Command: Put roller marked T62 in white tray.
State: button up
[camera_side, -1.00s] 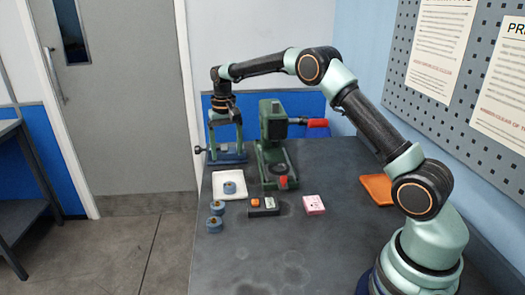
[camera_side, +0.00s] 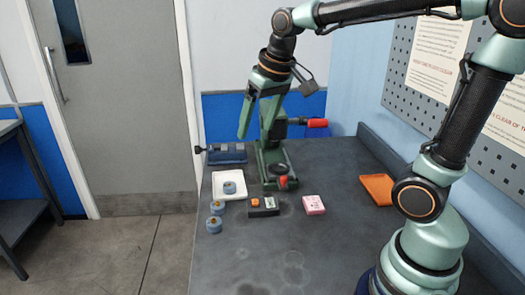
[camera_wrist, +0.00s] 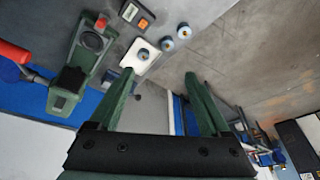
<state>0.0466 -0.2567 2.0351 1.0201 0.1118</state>
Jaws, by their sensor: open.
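The white tray (camera_side: 236,195) lies on the bench left of the green press, and one blue roller (camera_side: 229,187) stands in it. Two more blue rollers, one nearer the tray (camera_side: 217,207) and one farther forward (camera_side: 214,225), stand on the bench in front of it. No marking on any roller can be read. My gripper (camera_side: 256,134) is open and empty, high above the bench. In the wrist view its fingers (camera_wrist: 160,77) are spread, with the white tray (camera_wrist: 128,58), its roller (camera_wrist: 143,54) and the two other rollers (camera_wrist: 168,43) (camera_wrist: 184,31) beyond them.
The green press (camera_side: 270,160) with a red handle (camera_side: 317,123) stands right of the tray. A blue clamp (camera_side: 227,153) sits behind the tray. A black box with an orange button (camera_side: 263,207), a pink box (camera_side: 314,204) and an orange tray (camera_side: 377,188) lie right. The front bench is clear.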

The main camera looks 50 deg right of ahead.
jog(key=s+a+f+n+t, duration=0.1)
jog(key=s+f, duration=0.2)
jog(key=s, duration=0.5)
jog(key=shift+s+a+n+t, duration=0.25)
jog(key=shift+a+n+t, duration=0.05)
jog(key=shift+a+n, duration=0.1)
dwell(0.7)
